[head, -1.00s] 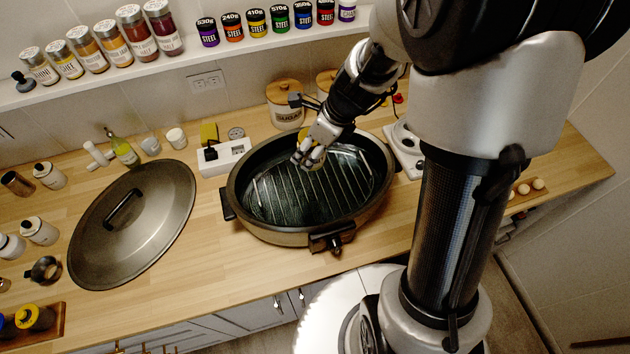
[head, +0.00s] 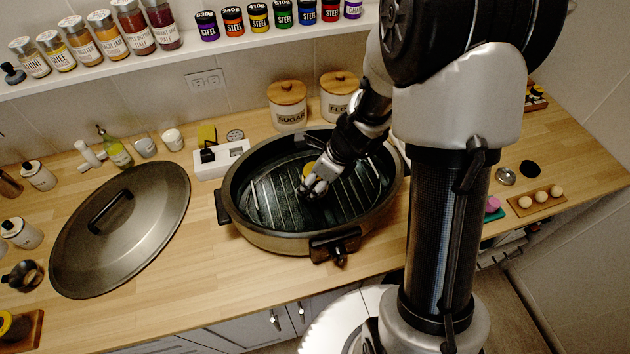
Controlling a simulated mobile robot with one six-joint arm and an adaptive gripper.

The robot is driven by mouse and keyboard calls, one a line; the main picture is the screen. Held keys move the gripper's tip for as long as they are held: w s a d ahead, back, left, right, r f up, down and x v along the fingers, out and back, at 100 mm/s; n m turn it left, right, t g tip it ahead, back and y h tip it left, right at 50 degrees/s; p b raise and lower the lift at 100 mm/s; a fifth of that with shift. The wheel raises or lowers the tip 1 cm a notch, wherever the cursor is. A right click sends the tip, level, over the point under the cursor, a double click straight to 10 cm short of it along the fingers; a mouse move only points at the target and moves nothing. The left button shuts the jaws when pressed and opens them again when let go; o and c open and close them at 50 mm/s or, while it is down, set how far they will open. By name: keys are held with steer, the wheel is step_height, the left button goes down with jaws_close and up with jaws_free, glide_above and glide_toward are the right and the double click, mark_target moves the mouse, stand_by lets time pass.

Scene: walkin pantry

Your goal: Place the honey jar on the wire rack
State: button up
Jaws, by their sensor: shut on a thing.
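The wire rack (head: 348,203) lies inside a large dark oval roasting pan (head: 262,236) on the wooden counter. My gripper (head: 312,188) is low over the middle of the rack, within the pan's rim. It is shut on a small yellow-topped thing (head: 307,169), probably the honey jar, mostly hidden by the fingers. I cannot tell whether its base touches the rack.
The pan's large lid (head: 150,240) lies on the counter to the left. Sugar (head: 288,110) and flour canisters (head: 338,103) stand behind the pan. A white power strip (head: 222,160) is at its back left. An egg holder (head: 537,201) is at the right.

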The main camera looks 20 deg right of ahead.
steer(key=o, duration=1.5)
steer(key=shift+f, duration=0.1)
steer(key=shift+c, duration=0.2)
